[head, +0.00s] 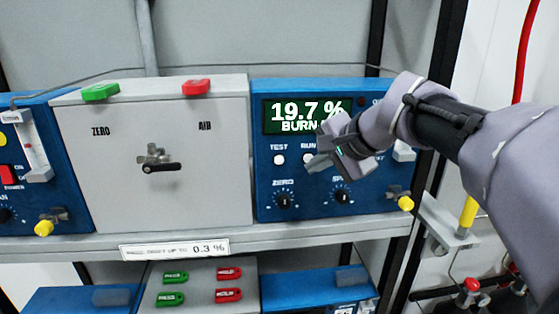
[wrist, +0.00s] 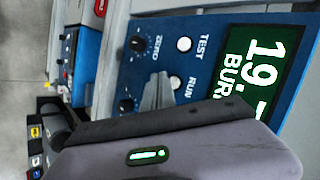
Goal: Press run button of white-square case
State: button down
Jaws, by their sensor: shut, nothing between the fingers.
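A blue analyser case (head: 265,200) stands on the shelf at the right. Its green display (head: 275,113) reads 19.7 % and BURN, with the rest covered by my gripper. A white TEST button (head: 279,159) sits below the display. The RUN label shows beside it in the head view, but my gripper hides most of that spot. In the wrist view the white RUN button (wrist: 177,82) shows right beside my fingertips. My gripper (head: 313,163) is shut and empty in front of the panel; I cannot tell whether it touches. A pale patch (head: 404,151) shows at the case's right, partly hidden.
ZERO (head: 283,200) and SPAN (head: 341,196) knobs sit below the buttons. A grey box (head: 110,185) with a black-handled valve stands left, a second blue case (head: 70,150) beyond it. A yellow-capped fitting (head: 405,203) juts out at lower right.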

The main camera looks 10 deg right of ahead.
jog(key=s+b, duration=0.2)
jog(key=s, duration=0.3)
dwell(0.4)
dwell(0.3)
jog(key=s+a+f+n+g+b, duration=0.1)
jog(key=s+f+b, duration=0.6)
jog(key=f, duration=0.9)
jog(key=s+a+f+n+g+h+b, duration=0.1)
jog(key=s+a+f+n+b, duration=0.1)
jog(key=s+f+b, duration=0.6)
jog(key=s+a+f+n+g+b, duration=0.1)
jog(key=s+f+n+b, duration=0.2)
jog(key=s+f+b, duration=0.5)
notch_tip(320, 180, down, 16)
jog(key=b, duration=0.6)
jog(key=shift+a+r+n+h, duration=0.2)
jog(key=shift+n+h, duration=0.1)
jog(key=shift+h, duration=0.1)
